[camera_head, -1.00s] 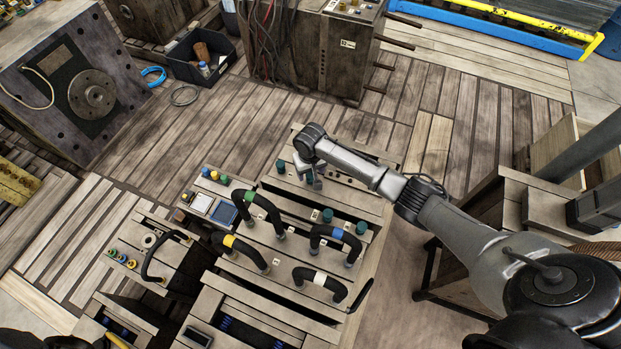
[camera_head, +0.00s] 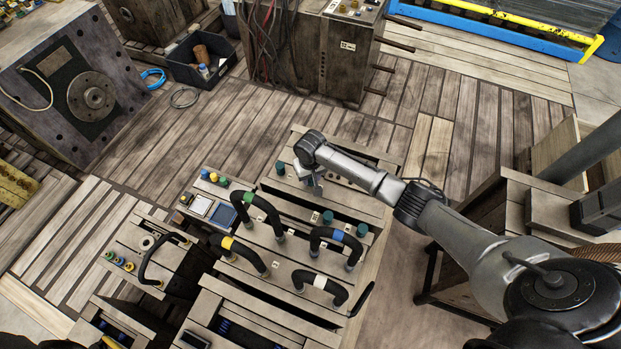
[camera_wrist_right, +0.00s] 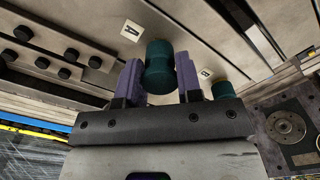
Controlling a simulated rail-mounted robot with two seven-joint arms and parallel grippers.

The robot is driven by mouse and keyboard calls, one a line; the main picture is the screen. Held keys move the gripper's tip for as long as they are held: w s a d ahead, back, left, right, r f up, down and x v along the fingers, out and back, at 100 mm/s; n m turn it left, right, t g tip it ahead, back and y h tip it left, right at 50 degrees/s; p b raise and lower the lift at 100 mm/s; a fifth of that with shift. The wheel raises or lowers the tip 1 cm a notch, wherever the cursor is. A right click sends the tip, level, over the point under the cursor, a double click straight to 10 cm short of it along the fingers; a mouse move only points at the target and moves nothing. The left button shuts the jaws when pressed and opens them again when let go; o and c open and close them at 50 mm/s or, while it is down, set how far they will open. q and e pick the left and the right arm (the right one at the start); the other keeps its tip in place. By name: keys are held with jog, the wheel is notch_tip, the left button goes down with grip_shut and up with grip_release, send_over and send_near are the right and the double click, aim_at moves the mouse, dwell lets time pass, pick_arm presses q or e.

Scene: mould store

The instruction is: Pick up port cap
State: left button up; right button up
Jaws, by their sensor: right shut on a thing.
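A teal port cap (camera_wrist_right: 159,68) stands between the purple finger pads of my right gripper (camera_wrist_right: 160,82) in the right wrist view. The gripper is shut on it. Whether the cap still touches the metal plate beneath cannot be told. In the head view my right gripper (camera_head: 314,188) is over the upper part of the slatted mould top, and the held cap is mostly hidden there. Other teal caps stand at the upper left (camera_head: 280,167), and lower right (camera_head: 328,217) and (camera_head: 362,229). One other cap (camera_wrist_right: 223,90) shows beside the right finger. My left gripper is not in view.
Dark hoses with green (camera_head: 249,197), yellow, blue (camera_head: 337,235) and white bands arch over the mould top close to the gripper. A small tray (camera_head: 207,207) with coloured caps and screens lies to the left.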

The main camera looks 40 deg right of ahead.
jog(key=shift+c, duration=0.5)
jog(key=shift+r, duration=0.1)
jog(key=shift+r, duration=0.25)
jog(key=r+p, duration=0.2)
jog(key=r, duration=0.1)
jog(key=d+r+p, duration=0.1)
jog(key=shift+s+r, duration=0.15)
jog(key=shift+s, duration=0.1)
jog(key=s+d+r+p, duration=0.3)
jog(key=s+d+r, duration=0.2)
jog(key=d, duration=0.4)
jog(key=shift+s+r, duration=0.2)
jog(key=shift+r, duration=0.3)
